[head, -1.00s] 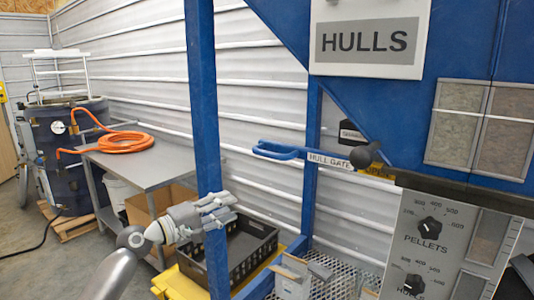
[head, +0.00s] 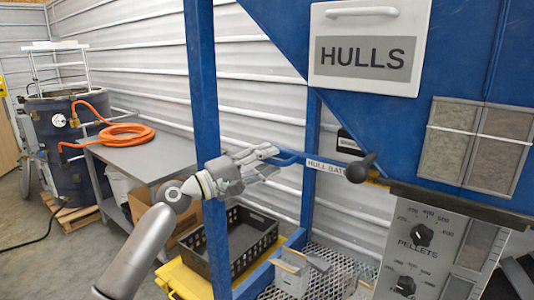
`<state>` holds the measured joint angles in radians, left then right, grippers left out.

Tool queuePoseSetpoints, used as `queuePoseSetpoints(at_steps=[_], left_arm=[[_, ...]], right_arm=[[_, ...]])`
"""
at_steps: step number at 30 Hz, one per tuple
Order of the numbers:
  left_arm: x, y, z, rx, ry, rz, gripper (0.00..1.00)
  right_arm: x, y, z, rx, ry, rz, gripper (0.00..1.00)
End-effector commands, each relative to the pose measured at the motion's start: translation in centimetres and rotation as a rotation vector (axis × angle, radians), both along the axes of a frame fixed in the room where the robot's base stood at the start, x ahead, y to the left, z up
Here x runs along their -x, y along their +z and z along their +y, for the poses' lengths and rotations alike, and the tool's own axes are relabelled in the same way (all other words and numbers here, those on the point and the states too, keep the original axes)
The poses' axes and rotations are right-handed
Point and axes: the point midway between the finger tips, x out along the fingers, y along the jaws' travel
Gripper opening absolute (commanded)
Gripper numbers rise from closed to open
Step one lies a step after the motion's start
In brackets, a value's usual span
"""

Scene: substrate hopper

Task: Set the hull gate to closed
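The hull gate handle (head: 290,158) is a blue lever with a looped left end and a white label reading HULL GATE (head: 325,167). Its right end meets a dark round knob (head: 361,168) below the blue hopper. My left gripper (head: 272,162) is at the loop's left end, with its fingers apart, one higher and one lower. The fingers overlap the loop's end in the picture; I cannot tell whether they touch it. My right gripper is out of view.
A blue upright post (head: 204,100) stands by my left wrist. A HULLS sign (head: 368,55) is above the handle. A control panel with dials (head: 420,235) is at the lower right. A black crate (head: 245,245) sits below, and a grey table with an orange hose (head: 125,135) is at the left.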

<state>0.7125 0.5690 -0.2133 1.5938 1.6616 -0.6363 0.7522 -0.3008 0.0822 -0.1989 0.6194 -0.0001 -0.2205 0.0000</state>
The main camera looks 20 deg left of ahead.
Motion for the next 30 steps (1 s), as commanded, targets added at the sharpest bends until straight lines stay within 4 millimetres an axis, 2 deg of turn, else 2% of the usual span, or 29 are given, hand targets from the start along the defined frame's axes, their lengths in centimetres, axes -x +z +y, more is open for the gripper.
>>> queuePoseSetpoints(at_steps=[10, 19, 30], left_arm=[[-0.38, 0.03, -0.33, 0.0, 0.001, 0.0, 0.35], [-0.37, 0.01, -0.31, -0.001, 0.001, -0.001, 0.0], [-0.36, -0.08, -0.35, -0.001, 0.0, 0.001, 0.0]], right_arm=[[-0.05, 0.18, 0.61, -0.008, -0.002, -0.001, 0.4], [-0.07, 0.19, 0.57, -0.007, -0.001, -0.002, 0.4], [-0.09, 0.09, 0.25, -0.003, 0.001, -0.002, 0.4]])
